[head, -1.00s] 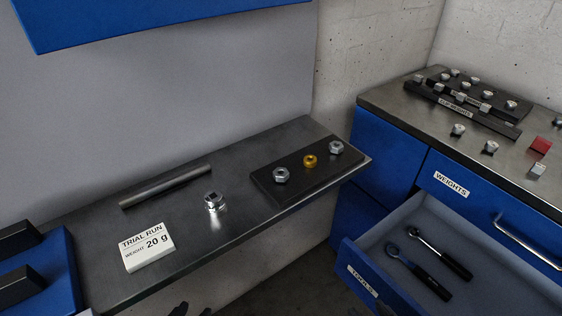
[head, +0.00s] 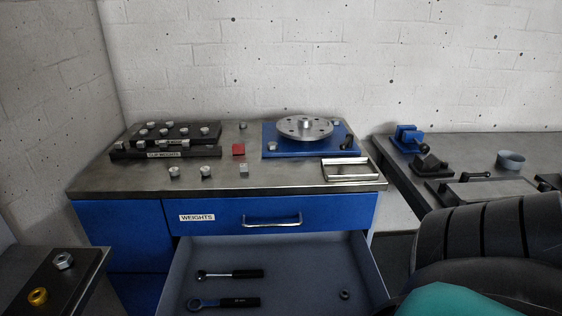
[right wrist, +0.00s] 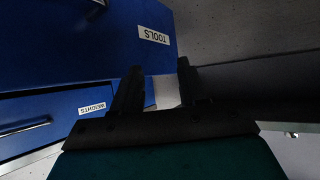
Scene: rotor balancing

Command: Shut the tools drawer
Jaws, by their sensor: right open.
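The tools drawer (head: 300,268) stands pulled open below the closed weights drawer (head: 215,215) in the head view. Two black-handled ratchet tools, an upper one (head: 230,274) and a lower one (head: 225,302), and a small dark ring (head: 345,295) lie in it. In the right wrist view the drawer's blue front with its TOOLS label (right wrist: 153,35) shows close beyond my right gripper (right wrist: 160,85). That gripper is open with nothing between its fingers; whether a finger touches the drawer I cannot tell. My left gripper is in neither view.
On the cabinet top are a rack of clip weights (head: 165,140), a red block (head: 238,149), a rotor disc (head: 304,127) on a blue base and a metal tray (head: 350,169). A side bench (head: 470,150) stands right. A bench corner with nuts (head: 64,261) is at lower left.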

